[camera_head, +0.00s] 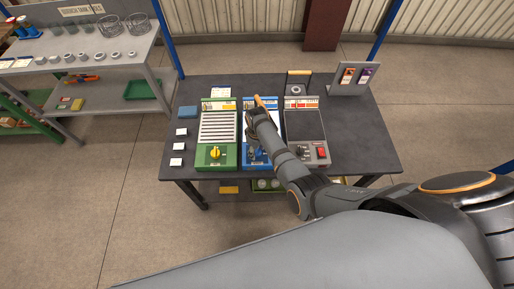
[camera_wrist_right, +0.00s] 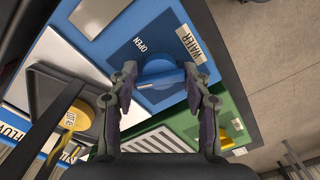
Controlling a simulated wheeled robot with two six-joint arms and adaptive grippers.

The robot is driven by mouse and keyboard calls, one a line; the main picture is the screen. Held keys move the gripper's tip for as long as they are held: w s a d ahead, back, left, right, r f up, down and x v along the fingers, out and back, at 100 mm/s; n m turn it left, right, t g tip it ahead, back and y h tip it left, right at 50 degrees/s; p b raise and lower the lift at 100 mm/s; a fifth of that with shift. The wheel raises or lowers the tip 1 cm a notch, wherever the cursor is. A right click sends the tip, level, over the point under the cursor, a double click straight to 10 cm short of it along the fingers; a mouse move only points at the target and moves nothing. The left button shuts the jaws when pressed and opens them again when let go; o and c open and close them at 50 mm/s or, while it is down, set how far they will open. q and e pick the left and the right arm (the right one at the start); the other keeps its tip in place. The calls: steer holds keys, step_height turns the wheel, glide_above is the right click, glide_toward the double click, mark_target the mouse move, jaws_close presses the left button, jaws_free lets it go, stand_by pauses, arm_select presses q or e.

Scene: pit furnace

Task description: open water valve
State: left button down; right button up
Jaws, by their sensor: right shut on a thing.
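The water valve is a blue round knob (camera_wrist_right: 157,73) on a blue panel (camera_wrist_right: 105,50), with an OPEN label (camera_wrist_right: 140,45) and a WATER label (camera_wrist_right: 190,44) near it in the right wrist view. My right gripper (camera_wrist_right: 160,76) has one finger on each side of the knob and is shut on it. In the head view the blue panel (camera_head: 249,104) stands on the table between two other units, and my right gripper (camera_head: 257,157) and forearm cover much of it. My left gripper is not in view.
A green panel with a yellow knob (camera_head: 215,153) stands left of the blue one. A grey unit with a red switch (camera_head: 321,152) stands to the right. White tags (camera_head: 177,147) line the dark table's (camera_head: 350,145) left side. A grey shelf (camera_head: 110,60) stands at the back left.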

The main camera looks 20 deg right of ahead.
steer(key=m+p, duration=0.1)
steer(key=m, duration=0.1)
steer(key=shift+r+m, duration=0.1)
steer(key=shift+m, duration=0.3)
steer(key=m+p, duration=0.1)
steer(key=m, duration=0.2)
steer(key=shift+m, duration=0.3)
steer(key=m+p, duration=0.1)
steer(key=m, duration=0.2)
steer(key=shift+m, duration=1.9)
steer(key=o, duration=0.9)
